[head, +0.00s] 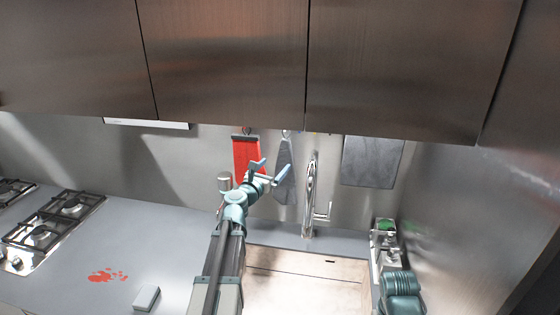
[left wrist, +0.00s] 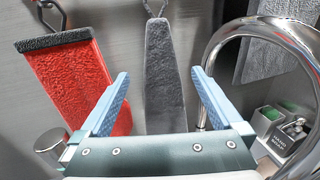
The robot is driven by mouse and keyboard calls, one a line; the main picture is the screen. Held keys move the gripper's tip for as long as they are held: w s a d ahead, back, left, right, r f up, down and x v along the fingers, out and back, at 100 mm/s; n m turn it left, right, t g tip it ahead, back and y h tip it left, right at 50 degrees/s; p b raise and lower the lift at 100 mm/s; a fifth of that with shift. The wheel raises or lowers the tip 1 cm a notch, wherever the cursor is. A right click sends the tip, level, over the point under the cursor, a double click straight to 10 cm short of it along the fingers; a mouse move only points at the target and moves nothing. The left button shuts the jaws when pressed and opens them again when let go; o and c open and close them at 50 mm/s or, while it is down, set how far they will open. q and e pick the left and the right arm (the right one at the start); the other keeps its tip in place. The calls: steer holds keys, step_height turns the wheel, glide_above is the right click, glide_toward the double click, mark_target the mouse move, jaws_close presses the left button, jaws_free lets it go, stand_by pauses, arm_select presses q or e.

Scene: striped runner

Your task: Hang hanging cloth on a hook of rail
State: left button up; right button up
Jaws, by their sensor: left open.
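A red cloth (head: 247,155) with a dark top band hangs on the back wall from a dark hook (left wrist: 52,12). A grey cloth (head: 284,172) hangs to its right from another hook (left wrist: 153,6); in the left wrist view this grey cloth (left wrist: 163,75) is straight ahead. My left gripper (head: 272,167) is open and empty in front of the wall. In the left wrist view its fingers (left wrist: 160,98) stand wide apart with the grey cloth behind the gap; contact is not visible. The rail is mostly hidden under the cabinets.
A chrome faucet (head: 310,190) rises close to the right of my left gripper. A wider grey cloth (head: 371,165) hangs farther right. Steel cabinets (head: 225,60) overhang the wall. A sink (head: 300,290), a stove (head: 45,230), a red stain (head: 105,275) and a grey block (head: 146,298) are below.

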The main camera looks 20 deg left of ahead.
mark_target(285, 150)
arm_select(q)
steer(key=s, duration=0.6)
steer(key=shift+s, duration=0.3)
steer(key=shift+w, duration=0.1)
steer(key=w, duration=1.3)
steer(key=shift+w, duration=0.35)
steer(key=shift+s, duration=0.1)
steer(key=s, duration=1.3)
steer(key=w, duration=1.3)
steer(key=shift+s+d+r+p, duration=0.15)
steer(key=shift+s+r+p, duration=0.15)
steer(key=shift+r+p, duration=0.25)
steer(key=shift+s+d+r+p, duration=0.1)
steer(key=shift+s+r+p, duration=0.2)
steer(key=shift+r+p, duration=0.25)
steer(key=s+d, duration=0.2)
steer(key=s, duration=0.6)
